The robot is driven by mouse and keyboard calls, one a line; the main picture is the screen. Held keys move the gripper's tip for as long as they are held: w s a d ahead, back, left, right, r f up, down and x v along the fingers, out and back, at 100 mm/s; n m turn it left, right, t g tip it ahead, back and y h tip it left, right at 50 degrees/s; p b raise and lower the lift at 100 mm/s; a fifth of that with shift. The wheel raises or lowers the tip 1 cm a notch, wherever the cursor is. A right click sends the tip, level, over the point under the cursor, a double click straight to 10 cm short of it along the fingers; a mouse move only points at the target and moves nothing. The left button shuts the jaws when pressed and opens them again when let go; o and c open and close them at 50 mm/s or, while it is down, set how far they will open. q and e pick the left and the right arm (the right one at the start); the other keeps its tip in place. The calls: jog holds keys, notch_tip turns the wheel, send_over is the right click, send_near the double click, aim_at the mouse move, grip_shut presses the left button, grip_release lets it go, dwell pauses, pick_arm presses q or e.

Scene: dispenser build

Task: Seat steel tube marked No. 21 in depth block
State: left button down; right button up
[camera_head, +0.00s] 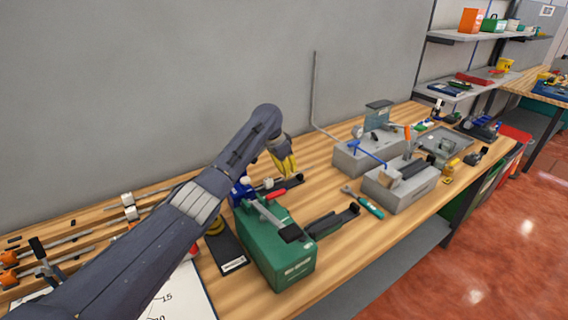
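My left arm reaches in from the lower left over the bench. Its gripper (288,165) is at the far side of the green box, with yellow at its tip, above a black holder (286,186) with a red part beside it. At this size I cannot tell whether the fingers are open or shut, or whether they hold anything. I can make out no number 21 on any tube, and I cannot tell which block is the depth block. My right gripper is not in view.
A green box (280,260) with a clamp on top stands at the front edge, a black channel-shaped part (332,221) beside it. Grey blocks (400,190) with tools stand to the right. A thin bent grey rod (314,95) rises near the wall. Rails (75,240) lie left.

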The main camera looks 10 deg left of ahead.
aim_at(280, 179)
pick_arm(q)
jog(key=shift+f, duration=0.45)
jog(key=shift+s+a+r, duration=0.1)
jog(key=shift+s+a, duration=1.1)
jog(key=shift+a, duration=0.3)
jog(key=shift+s, duration=0.1)
